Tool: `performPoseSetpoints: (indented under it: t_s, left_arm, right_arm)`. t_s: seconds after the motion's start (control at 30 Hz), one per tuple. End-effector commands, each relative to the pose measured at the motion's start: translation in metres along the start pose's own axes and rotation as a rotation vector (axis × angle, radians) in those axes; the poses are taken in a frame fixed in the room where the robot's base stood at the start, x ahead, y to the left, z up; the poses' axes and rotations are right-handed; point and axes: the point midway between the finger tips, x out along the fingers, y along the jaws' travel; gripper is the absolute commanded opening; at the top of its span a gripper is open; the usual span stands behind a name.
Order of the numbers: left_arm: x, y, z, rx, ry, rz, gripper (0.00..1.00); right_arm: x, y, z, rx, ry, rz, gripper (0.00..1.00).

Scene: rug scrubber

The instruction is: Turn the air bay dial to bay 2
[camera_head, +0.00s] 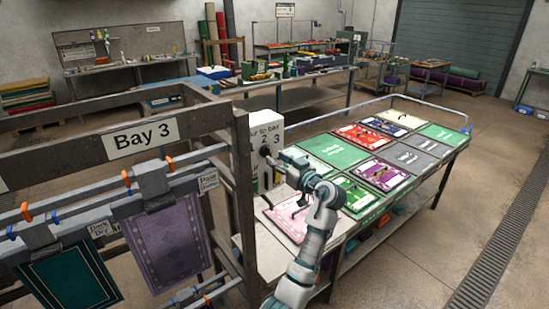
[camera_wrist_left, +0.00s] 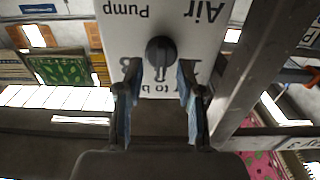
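The air bay dial is a black knob (camera_wrist_left: 161,52) on a pale panel box (camera_head: 262,125) beside the rack; the wrist view shows the panel upside down. In that view its ridge runs down toward the lettering, between a 3 at left and a 1 at right; the spot between them is covered. The head view shows a 2 and a 3 above the knob. My left gripper (camera_head: 272,159) is at the panel, its fingers (camera_wrist_left: 159,82) apart, one on each side of the ridge. I cannot tell whether they touch it. My right gripper is out of view.
A rack with a Bay 3 sign (camera_head: 143,138) and hanging rugs (camera_head: 165,240) stands close on the left. A table (camera_head: 285,262) with colourful mats is right of the panel. Benches stand behind. Open floor (camera_head: 490,190) lies at right.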

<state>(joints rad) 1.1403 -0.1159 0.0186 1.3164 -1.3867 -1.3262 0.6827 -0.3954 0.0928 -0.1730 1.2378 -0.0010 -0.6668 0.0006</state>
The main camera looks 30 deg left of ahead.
Motion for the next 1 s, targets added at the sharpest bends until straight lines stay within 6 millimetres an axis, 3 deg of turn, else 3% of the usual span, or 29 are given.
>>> performPoseSetpoints:
  t_s: [0.2,0.4,0.57,1.0]
  left_arm:
    - [-0.051,0.002,0.001,-0.001,0.0,0.004,0.38]
    - [-0.084,0.003,0.001,0.001,0.001,0.004,0.38]
    - [-0.093,0.003,0.001,0.001,0.001,0.002,0.38]
    - [-0.093,0.003,0.001,0.001,0.001,0.002,0.38]
  right_arm:
    - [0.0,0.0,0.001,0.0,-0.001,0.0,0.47]
    - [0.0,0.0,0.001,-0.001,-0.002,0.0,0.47]
    - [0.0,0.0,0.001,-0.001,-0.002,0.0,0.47]
    - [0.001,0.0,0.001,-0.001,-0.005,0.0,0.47]
